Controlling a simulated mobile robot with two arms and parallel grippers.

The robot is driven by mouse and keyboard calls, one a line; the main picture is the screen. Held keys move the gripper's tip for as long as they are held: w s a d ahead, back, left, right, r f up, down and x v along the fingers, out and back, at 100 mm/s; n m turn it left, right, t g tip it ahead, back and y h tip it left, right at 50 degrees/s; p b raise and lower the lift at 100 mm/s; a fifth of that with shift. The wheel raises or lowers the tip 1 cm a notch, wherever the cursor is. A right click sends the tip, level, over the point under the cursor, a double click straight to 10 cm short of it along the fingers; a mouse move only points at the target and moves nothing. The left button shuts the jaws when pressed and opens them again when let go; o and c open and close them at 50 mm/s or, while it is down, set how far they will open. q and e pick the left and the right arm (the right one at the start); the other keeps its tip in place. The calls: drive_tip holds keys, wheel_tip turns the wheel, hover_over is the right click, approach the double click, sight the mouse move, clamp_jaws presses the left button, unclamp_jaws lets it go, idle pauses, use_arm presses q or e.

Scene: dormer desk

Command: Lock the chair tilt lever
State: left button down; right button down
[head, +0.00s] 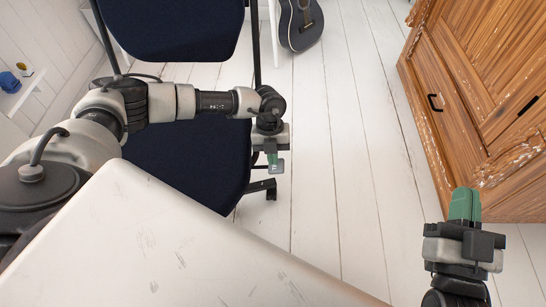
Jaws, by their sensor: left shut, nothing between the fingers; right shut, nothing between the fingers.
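The chair has a dark blue seat (190,165) and a dark blue backrest (170,30) on a black frame. My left gripper (273,168) is shut and empty at the right edge of the seat, pointing down. Whether it touches the chair cannot be told. A dark part (262,187) shows just below that gripper at the chair's right side; whether it is the tilt lever or part of the base cannot be told. My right gripper (465,193) is shut and empty at the lower right, well away from the chair.
A pale, scuffed flat surface (150,240) fills the lower left and hides part of the seat. A carved wooden cabinet (470,90) stands at the right. A dark guitar (300,25) is at the back. The white plank floor (350,130) between chair and cabinet is clear.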

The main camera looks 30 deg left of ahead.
use_arm(q)
drive_tip(key=shift+f, duration=0.1)
use_arm(e)
drive_tip(key=shift+r, duration=0.15)
use_arm(q)
drive_tip(key=shift+d+f, duration=0.15)
drive_tip(key=shift+f, duration=0.15)
drive_tip(key=shift+g+y, duration=0.4)
drive_tip(key=shift+y, duration=0.1)
drive_tip(key=f, duration=0.4)
drive_tip(key=shift+w+d+f, duration=0.15)
drive_tip(key=shift+w+d, duration=0.05)
drive_tip(key=shift+d, duration=0.15)
drive_tip(key=shift+r, duration=0.3)
drive_tip(key=shift+r+p, duration=0.35)
drive_tip(key=shift+p, duration=0.1)
drive_tip(key=shift+r+p, duration=0.35)
drive_tip(key=shift+p, duration=0.05)
use_arm(e)
drive_tip(key=shift+d+f+g+h, duration=0.25)
drive_tip(key=shift+f+g+h, duration=0.1)
drive_tip(key=shift+f+g, duration=0.85)
drive_tip(key=shift+d+f+g+h, duration=0.2)
drive_tip(key=shift+f+g+h, duration=0.15)
drive_tip(key=shift+f+g, duration=0.8)
drive_tip(key=shift+f+t, duration=0.2)
drive_tip(key=shift+t, duration=0.05)
